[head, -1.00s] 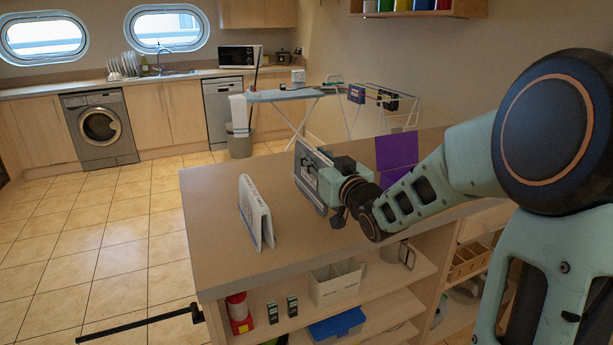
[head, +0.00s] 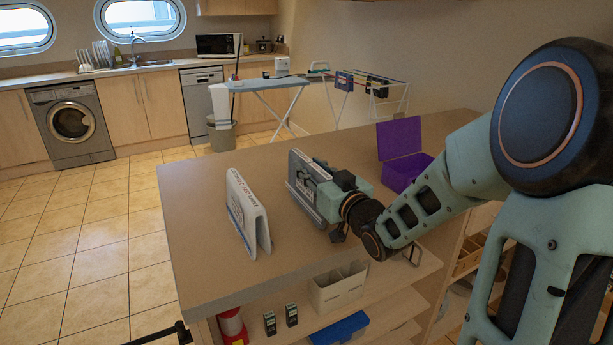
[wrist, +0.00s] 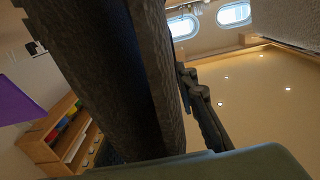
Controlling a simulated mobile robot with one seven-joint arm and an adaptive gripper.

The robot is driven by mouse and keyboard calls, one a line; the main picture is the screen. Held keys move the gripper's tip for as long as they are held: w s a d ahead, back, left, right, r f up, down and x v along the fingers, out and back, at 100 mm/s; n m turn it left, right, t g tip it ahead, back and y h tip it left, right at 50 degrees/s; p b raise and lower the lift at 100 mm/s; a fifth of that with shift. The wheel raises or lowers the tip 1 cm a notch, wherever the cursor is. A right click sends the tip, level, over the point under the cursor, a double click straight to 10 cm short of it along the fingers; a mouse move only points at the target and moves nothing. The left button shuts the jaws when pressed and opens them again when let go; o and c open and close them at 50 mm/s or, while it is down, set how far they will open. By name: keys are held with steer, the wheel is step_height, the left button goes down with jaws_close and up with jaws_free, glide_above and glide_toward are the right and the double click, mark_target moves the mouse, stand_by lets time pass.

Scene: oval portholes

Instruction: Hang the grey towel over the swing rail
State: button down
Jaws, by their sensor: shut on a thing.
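The grey towel (head: 304,178), folded with pale lettering, hangs upright from my gripper (head: 322,192) above the wooden counter top. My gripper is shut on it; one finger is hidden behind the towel. In the wrist view the towel (wrist: 95,65) is a large dark, rough fold filling the left and middle, with a gripper finger (wrist: 205,108) to its right. The swing rail (head: 160,335) is a black bar at the lower left of the head view, beside the counter's near left corner; most of it is cut off by the frame's bottom edge.
A white folded towel-like piece (head: 248,215) with lettering stands like a tent on the counter, left of my gripper. An open purple box (head: 400,142) is behind right. Shelves below hold a white divided box (head: 338,288) and small items. Tiled floor at left is clear.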

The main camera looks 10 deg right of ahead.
steer(key=shift+f, duration=0.65)
steer(key=shift+f, duration=0.1)
steer(key=c, duration=2)
jaws_free()
steer(key=shift+f, duration=0.1)
steer(key=o, duration=0.5)
steer(key=shift+c, duration=0.2)
